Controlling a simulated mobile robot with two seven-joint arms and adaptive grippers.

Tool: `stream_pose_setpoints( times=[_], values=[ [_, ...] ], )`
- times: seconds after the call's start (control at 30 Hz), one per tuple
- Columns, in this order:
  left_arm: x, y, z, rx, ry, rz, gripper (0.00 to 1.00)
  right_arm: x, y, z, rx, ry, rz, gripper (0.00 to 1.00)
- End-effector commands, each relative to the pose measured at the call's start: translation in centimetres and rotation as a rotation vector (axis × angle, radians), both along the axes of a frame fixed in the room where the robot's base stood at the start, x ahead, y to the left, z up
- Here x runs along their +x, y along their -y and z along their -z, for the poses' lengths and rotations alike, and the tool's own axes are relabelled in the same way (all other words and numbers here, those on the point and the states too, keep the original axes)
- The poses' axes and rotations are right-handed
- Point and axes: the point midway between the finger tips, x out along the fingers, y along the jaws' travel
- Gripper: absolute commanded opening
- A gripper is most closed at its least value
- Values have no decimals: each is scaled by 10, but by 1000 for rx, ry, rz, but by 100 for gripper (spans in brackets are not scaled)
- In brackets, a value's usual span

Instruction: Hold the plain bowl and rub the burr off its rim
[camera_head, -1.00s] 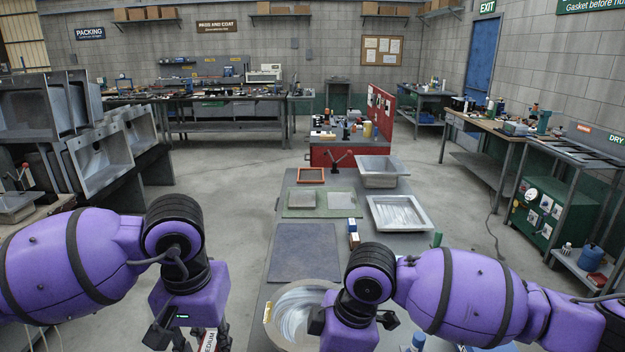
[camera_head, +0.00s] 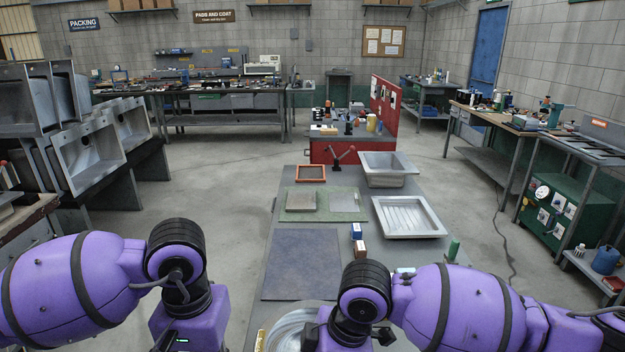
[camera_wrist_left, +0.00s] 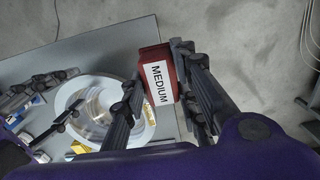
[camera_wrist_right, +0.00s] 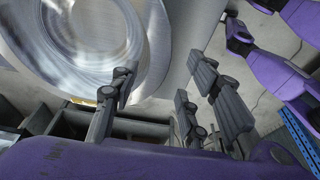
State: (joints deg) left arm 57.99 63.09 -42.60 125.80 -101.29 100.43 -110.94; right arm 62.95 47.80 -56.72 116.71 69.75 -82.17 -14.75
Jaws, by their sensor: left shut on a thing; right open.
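The plain bowl is a round, shiny metal bowl on the bench. Its far rim shows at the bottom edge of the head view (camera_head: 290,322). The bowl also shows in the left wrist view (camera_wrist_left: 92,85) and the right wrist view (camera_wrist_right: 75,75). A small yellow-gold piece (camera_wrist_left: 80,147) sits at its rim. My left gripper (camera_wrist_left: 155,85) is shut on a dark red block with a white MEDIUM label (camera_wrist_left: 158,92), beside the bowl. My right gripper (camera_wrist_right: 160,95) is open and empty at the bowl's edge. I cannot tell whether it touches the rim. I cannot make out a burr.
Beyond the bowl lie a dark blue mat (camera_head: 302,265), a green mat (camera_head: 345,203) with grey squares, and two metal basins (camera_head: 408,217) (camera_head: 388,168). Small blue and brown blocks (camera_head: 360,248) and a green cylinder (camera_head: 453,250) stand to the right.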

Motion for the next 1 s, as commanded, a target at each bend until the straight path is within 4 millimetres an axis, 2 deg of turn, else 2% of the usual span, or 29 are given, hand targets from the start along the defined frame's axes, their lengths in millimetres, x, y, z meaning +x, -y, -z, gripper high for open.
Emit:
stream_pose_setpoints(
  times=[0.03, 0.07, 0.4, 0.87, 1.0],
  values=[
    [-2, 0, 14, 0, -19, 0, 7, -1, -2, 11, 1, -7, -1, 42],
    [-2, 0, 18, 0, -25, 0, 7, -1, -3, 13, 1, -7, -1, 42],
    [-4, 0, 27, 0, -38, 0, 7, 0, -13, 48, 2, -2, 1, 42],
    [-4, 0, 29, 0, -41, 0, 7, 0, -14, 55, 2, 0, 1, 42],
    [-4, 0, 29, 0, -41, 0, 7, 0, -14, 55, 1, 0, 1, 25]
  ],
)
